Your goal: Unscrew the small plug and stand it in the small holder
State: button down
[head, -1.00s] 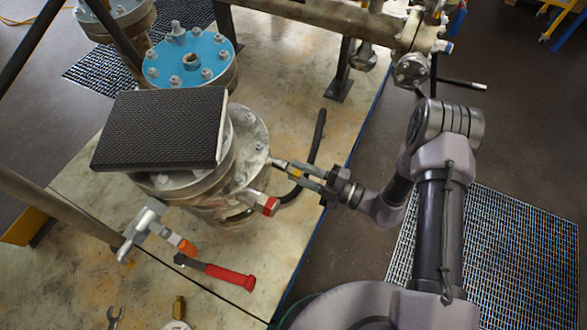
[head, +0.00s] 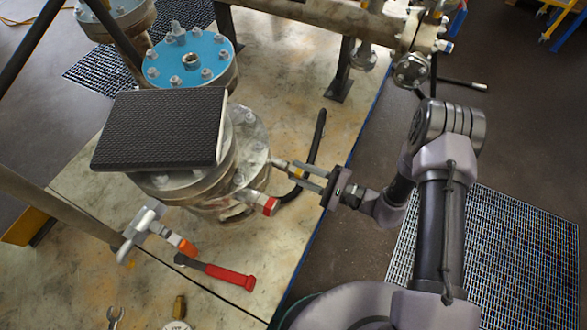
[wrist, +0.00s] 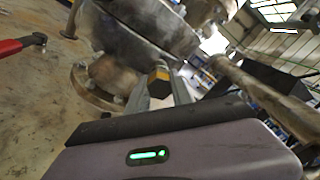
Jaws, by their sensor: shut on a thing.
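The small plug (wrist: 158,82) shows in the wrist view as a squared brass-yellow piece with a dark end face. My gripper (wrist: 160,90) has its two fingers on either side of it, shut on it. In the head view my gripper (head: 291,170) reaches in from the right to the side of the flanged vessel (head: 215,190). There the plug is mostly hidden by the fingers. Whether its thread still sits in the vessel's side cannot be told. I cannot make out the small holder in either view.
A black ribbed pad (head: 160,130) lies on the vessel. A red-capped side branch (head: 270,206) sticks out just below my gripper. A blue-topped vessel (head: 190,60) stands behind.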

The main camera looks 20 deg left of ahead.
aim_at(304, 174)
jog(key=shift+d, duration=0.1)
jog(key=shift+s+d, duration=0.1)
jog(key=shift+d, duration=0.95)
jog(key=d, duration=0.3)
jog(key=shift+d, duration=0.1)
jog(key=shift+s+d, duration=0.15)
jog(key=shift+d, duration=0.25)
